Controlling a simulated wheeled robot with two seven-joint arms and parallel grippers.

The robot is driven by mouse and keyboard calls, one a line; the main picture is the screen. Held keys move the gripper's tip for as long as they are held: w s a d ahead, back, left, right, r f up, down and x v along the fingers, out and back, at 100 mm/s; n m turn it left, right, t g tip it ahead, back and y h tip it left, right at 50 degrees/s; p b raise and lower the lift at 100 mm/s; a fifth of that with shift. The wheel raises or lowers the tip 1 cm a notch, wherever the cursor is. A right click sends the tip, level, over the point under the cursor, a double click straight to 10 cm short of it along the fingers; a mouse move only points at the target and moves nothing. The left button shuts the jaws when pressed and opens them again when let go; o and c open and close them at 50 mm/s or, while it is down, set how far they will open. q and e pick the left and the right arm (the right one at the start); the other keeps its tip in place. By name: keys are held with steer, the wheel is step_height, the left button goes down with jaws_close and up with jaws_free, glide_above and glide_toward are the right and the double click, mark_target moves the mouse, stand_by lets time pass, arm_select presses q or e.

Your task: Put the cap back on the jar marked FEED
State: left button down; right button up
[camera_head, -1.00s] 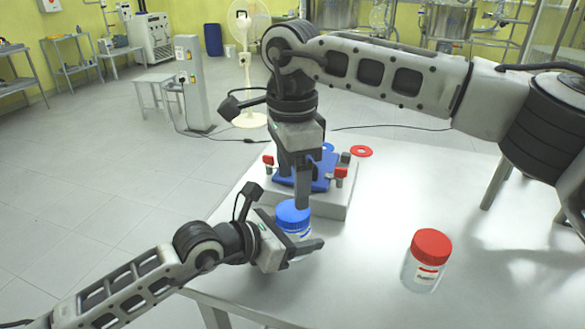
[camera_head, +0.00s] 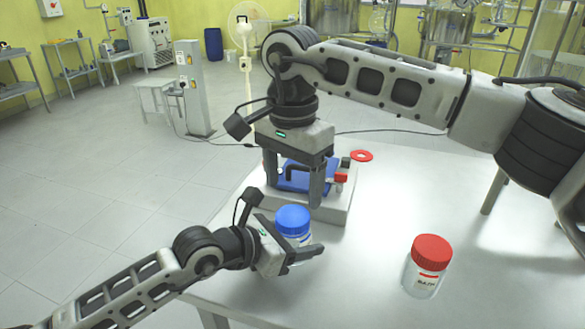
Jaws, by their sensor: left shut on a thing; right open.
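A jar (camera_head: 297,241) with a blue cap (camera_head: 293,219) stands near the table's left front edge. The cap sits on top of the jar; I cannot tell how tightly. My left gripper (camera_head: 296,246) is shut around the jar's body below the cap and hides much of its label, so I cannot read it. My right gripper (camera_head: 295,190) is open and empty, pointing down just above and behind the blue cap, with its fingers apart to either side.
A second jar (camera_head: 422,282) with a red cap (camera_head: 432,251) stands upright at the right front; its label is too small to read surely. A pale block with a blue fixture (camera_head: 300,176) and red parts is behind my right gripper. A red ring (camera_head: 361,156) lies beyond it.

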mark_target(293, 215)
step_height(293, 215, down, 6)
steer(key=shift+r, duration=0.1)
stand_by(0.4)
steer(key=c, duration=1)
steer(key=m, duration=0.9)
steer(key=shift+m, duration=0.3)
